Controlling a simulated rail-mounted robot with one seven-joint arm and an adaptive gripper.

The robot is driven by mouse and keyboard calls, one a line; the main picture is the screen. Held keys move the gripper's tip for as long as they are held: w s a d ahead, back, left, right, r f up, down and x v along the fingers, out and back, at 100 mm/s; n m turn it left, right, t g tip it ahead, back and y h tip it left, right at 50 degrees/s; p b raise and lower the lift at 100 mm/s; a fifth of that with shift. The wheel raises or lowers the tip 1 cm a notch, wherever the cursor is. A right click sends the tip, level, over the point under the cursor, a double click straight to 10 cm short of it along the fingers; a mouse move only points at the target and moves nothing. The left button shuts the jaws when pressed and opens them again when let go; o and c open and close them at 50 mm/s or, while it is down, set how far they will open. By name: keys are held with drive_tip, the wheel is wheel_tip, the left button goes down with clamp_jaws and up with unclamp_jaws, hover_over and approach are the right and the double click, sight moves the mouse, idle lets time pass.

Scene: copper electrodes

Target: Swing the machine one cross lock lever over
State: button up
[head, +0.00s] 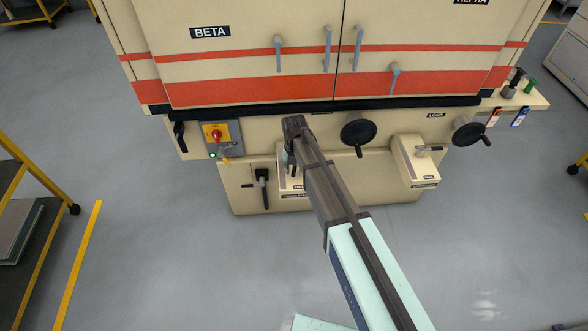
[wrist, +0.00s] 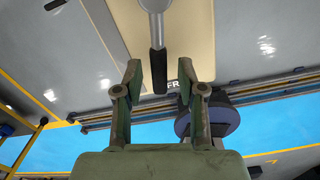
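The cross lock lever (wrist: 157,55) shows in the wrist view as a grey round hub with a black grip hanging from it, in front of a cream panel. My gripper (wrist: 160,72) is open, with one finger on each side of the black grip's lower end. Gaps show between the grip and both fingers. In the head view my gripper (head: 292,127) is at the machine's front, above the cream cross lock housing (head: 290,184). My arm hides most of that housing and the lever there.
A similar housing with a lever (head: 415,162) stands to the right. Black handwheels (head: 358,133) and (head: 468,133), another black handwheel, sit on the front. A red switch (head: 215,135) and a black-handled lever (head: 263,188) are left of my gripper. The floor in front is clear.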

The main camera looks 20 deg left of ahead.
drive_tip(key=shift+r+p, duration=1.65)
drive_tip(key=shift+r, duration=1.4)
